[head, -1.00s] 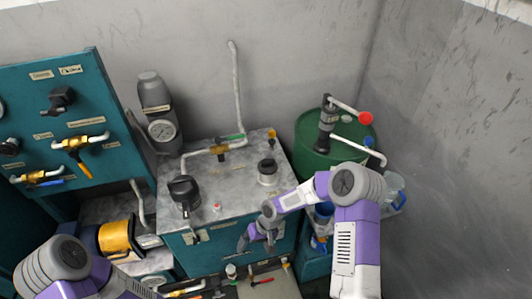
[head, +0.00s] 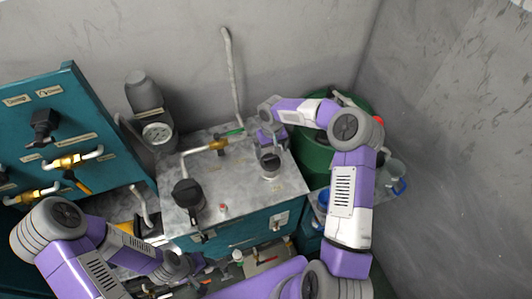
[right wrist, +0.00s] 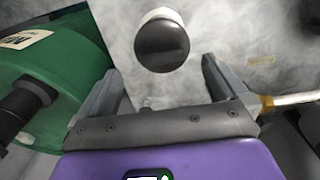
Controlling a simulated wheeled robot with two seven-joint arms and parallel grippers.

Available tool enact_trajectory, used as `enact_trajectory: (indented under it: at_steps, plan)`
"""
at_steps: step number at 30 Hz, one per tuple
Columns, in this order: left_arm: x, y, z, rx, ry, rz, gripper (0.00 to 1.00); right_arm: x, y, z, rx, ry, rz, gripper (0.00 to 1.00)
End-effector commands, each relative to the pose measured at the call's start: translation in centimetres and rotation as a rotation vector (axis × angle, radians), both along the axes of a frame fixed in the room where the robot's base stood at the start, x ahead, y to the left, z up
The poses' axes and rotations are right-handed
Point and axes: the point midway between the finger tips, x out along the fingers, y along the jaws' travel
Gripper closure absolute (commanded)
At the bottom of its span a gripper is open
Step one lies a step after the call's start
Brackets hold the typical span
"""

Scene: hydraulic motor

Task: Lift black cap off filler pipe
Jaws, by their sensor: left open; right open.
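The black cap (head: 270,160) sits on the short pale filler pipe (head: 270,174) on the right part of the grey tank top. In the right wrist view the round black cap (right wrist: 162,46) shows with a bit of the white pipe (right wrist: 160,15) behind it. My right gripper (head: 268,144) is at the cap's far side in the head view. In the wrist view its open fingers (right wrist: 163,80) point toward the cap, which lies just beyond the tips and between their lines, apparently untouched. My left gripper (head: 190,268) is low in front of the tank, partly hard to make out.
The tank top (head: 235,190) also carries a larger black fitting (head: 187,193), a small red knob (head: 222,208) and a pipe with a brass valve (head: 217,146). A green drum (head: 315,160) stands to the right. Valve panels (head: 60,120) stand to the left.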

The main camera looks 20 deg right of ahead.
Motion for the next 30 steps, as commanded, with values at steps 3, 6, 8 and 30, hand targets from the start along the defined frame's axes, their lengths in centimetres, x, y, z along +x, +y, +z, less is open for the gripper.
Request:
enact_trajectory:
  at_steps: [3,6,8,30]
  plan:
    - [-0.1,0.0,0.2,0.000,0.001,0.000,0.57,-0.1,0.1,-1.4,0.002,0.003,0.000,0.00]
    - [0.0,0.0,0.5,0.000,0.001,0.000,0.57,0.0,0.2,-2.4,0.003,0.003,0.000,0.00]
    - [0.0,0.0,0.7,0.000,0.001,0.000,0.57,0.1,0.2,-3.2,0.005,0.004,0.000,0.00]
    - [0.0,0.0,1.3,0.000,0.000,0.000,0.57,0.3,0.3,-6.8,0.002,0.000,0.000,0.29]
